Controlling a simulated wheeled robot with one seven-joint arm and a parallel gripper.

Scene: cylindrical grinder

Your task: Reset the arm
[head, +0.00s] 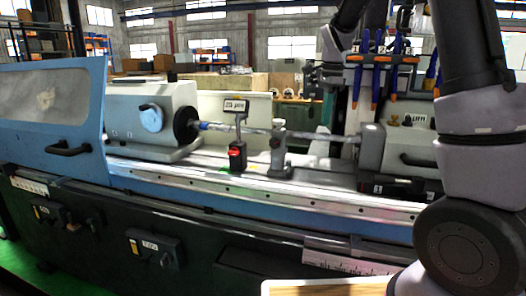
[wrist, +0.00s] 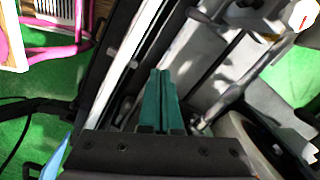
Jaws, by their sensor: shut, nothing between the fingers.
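My gripper (wrist: 161,75) is in the wrist view, with its two green fingers pressed together and nothing between them. It points over the machine bed, apart from the bright rail beside it. In the head view my dark arm rises on the right side and bends over at the top, above the right part of the cylindrical grinder (head: 250,190). The gripper's fingers cannot be made out clearly in the head view.
The blue guard door (head: 50,105) is at the left. The headstock (head: 150,110), a gauge (head: 237,106) on a stand and the tailstock (head: 400,150) stand along the bed. Blue-handled tools (head: 375,80) hang behind. A wooden-edged surface (head: 325,287) is at the front.

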